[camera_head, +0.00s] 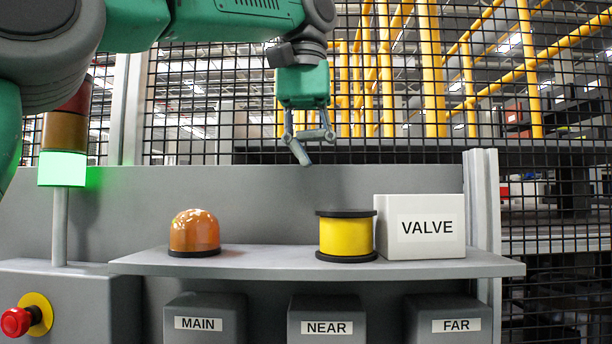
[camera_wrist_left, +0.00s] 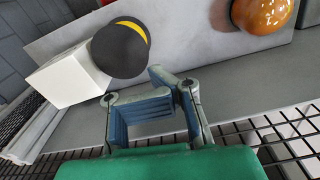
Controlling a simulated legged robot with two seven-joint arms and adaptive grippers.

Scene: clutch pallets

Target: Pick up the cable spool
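The cable spool (camera_head: 346,236) is yellow with black end flanges and stands upright on the grey shelf (camera_head: 270,262), just left of the white VALVE box (camera_head: 427,227). In the left wrist view the spool (camera_wrist_left: 120,48) shows its black top flange and a sliver of yellow, next to the white box (camera_wrist_left: 68,76). My left gripper (camera_head: 304,146) hangs above the shelf, higher than the spool and a little to its left, apart from it. Its fingers (camera_wrist_left: 165,84) are folded inward with their tips together, holding nothing. My right gripper is not in view.
An orange dome light (camera_head: 195,232) stands on the shelf to the left. A grey upright (camera_head: 482,205) rises behind the VALVE box. Bins marked MAIN, NEAR and FAR sit below. A red stop button (camera_head: 17,322) and a lit signal post (camera_head: 62,168) are at left. Mesh fencing is behind.

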